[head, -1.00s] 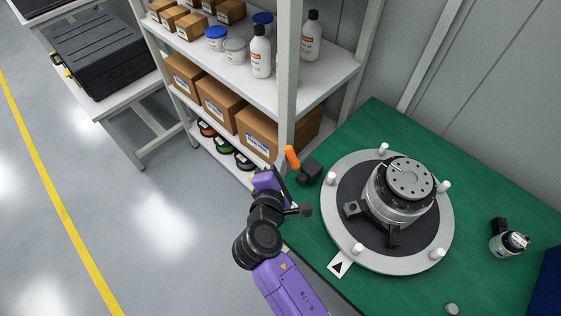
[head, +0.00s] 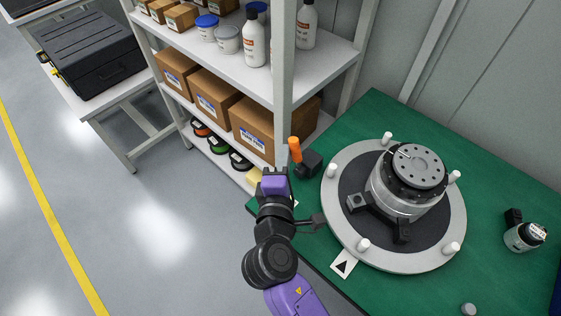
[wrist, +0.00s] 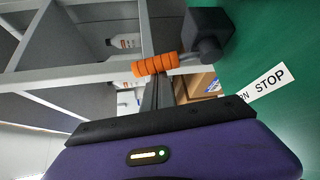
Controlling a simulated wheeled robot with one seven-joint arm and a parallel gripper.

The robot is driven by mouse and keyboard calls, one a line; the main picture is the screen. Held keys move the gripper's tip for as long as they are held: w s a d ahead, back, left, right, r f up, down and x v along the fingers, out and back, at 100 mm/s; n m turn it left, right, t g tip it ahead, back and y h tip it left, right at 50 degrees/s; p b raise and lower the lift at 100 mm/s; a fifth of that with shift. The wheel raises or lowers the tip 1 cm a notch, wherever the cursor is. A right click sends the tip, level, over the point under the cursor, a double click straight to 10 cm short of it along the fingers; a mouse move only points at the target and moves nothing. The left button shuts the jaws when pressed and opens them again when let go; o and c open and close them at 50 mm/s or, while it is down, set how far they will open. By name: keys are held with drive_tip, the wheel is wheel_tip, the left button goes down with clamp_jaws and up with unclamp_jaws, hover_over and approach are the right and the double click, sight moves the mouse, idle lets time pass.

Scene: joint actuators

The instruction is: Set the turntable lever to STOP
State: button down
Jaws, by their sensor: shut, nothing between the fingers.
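The lever has an orange grip (head: 295,150) on a black base block (head: 310,164) at the green bench's left edge, beside the turntable (head: 340,234). In the head view the grip stands nearly upright, leaning slightly left. My gripper (head: 275,171) is just left of and below it, shut and empty. In the wrist view the orange grip (wrist: 157,63) lies across the picture just beyond my fingertips (wrist: 157,82); contact cannot be told. A white label with STOP (wrist: 269,80) lies right of the lever base (wrist: 208,32); its other word is partly hidden by my gripper.
A metal shelf unit (head: 283,85) with boxes, bottles and tubs stands close behind and left of the lever. The turntable carries a round metal fixture (head: 408,185) and white pegs. Open floor lies left.

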sight(296, 155)
drive_tip(key=m+t+b, duration=0.1)
drive_tip(key=b, duration=0.2)
drive_tip(key=s+d+m+t+b, duration=0.1)
drive_tip(key=b, duration=0.3)
drive_tip(key=s+d+m+t+b, duration=0.1)
drive_tip(key=m+b, duration=0.1)
drive_tip(key=b, duration=0.2)
drive_tip(key=shift+d+f, duration=0.25)
drive_tip(key=shift+f, duration=0.05)
drive_tip(key=b, duration=0.1)
drive_tip(key=d+m+t+b, duration=0.1)
drive_tip(key=b, duration=0.1)
drive_tip(key=shift+s+r+m+b, duration=0.15)
drive_tip(key=shift+s+m+b, duration=0.15)
drive_tip(key=shift+s+d+b, duration=0.2)
drive_tip(key=shift+d+b, duration=0.05)
drive_tip(key=shift+b, duration=0.3)
drive_tip(key=shift+s+d+b, duration=0.3)
drive_tip(key=shift+d, duration=0.05)
drive_tip(key=shift+d, duration=0.1)
